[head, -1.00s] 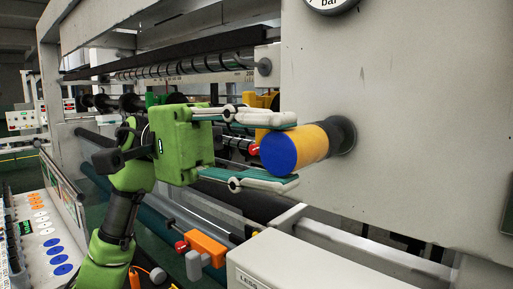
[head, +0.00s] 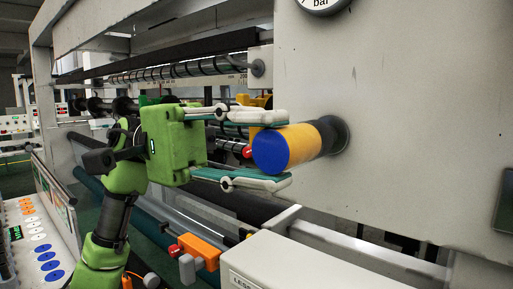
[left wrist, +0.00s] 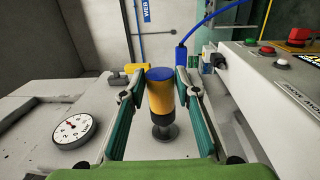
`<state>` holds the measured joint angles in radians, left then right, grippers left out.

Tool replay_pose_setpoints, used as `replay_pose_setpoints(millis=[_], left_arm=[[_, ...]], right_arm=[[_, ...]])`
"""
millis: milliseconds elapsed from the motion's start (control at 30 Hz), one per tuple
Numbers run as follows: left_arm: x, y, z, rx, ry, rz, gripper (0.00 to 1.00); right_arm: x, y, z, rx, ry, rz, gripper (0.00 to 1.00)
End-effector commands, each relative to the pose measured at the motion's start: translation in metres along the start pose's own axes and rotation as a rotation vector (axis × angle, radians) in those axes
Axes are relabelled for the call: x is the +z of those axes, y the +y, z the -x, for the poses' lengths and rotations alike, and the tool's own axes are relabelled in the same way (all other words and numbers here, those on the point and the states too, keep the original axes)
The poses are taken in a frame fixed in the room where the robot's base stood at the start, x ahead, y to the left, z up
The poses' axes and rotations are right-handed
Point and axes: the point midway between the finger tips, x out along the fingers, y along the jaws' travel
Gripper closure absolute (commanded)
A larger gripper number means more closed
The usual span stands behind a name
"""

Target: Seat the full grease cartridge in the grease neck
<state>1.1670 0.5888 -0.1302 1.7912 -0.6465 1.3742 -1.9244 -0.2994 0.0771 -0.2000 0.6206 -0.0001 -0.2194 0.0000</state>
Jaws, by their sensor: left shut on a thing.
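The grease cartridge (head: 301,145) is a yellow cylinder with a blue end cap. It lies level, its far end against the dark grey grease neck (head: 340,134) on the pale machine panel. How deep it sits in the neck I cannot tell. My left gripper (head: 284,150) is shut on the cartridge, one finger above and one below near the blue end. In the left wrist view the cartridge (left wrist: 161,98) stands between the fingertips of the left gripper (left wrist: 159,92), in line with the dark neck (left wrist: 163,130). My right gripper is not in view.
A pressure gauge (left wrist: 73,131) is on the panel beside the neck. A pale box (head: 295,262) stands below the cartridge. An orange block (head: 204,249) with a red knob is below the gripper. Rollers (head: 180,68) run behind. The panel around the neck is clear.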

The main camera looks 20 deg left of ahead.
Motion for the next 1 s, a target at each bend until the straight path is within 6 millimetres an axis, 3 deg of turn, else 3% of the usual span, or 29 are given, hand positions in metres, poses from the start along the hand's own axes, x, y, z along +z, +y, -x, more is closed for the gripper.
replay_pose_setpoints(millis=[467, 1000], left_arm=[[-0.002, 0.0, 0.0, 0.001, 0.001, 0.001, 0.93], [-0.021, 0.001, 0.0, 0.001, 0.0, 0.0, 0.93]], right_arm=[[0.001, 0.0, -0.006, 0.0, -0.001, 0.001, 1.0], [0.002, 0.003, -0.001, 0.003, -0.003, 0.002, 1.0]])
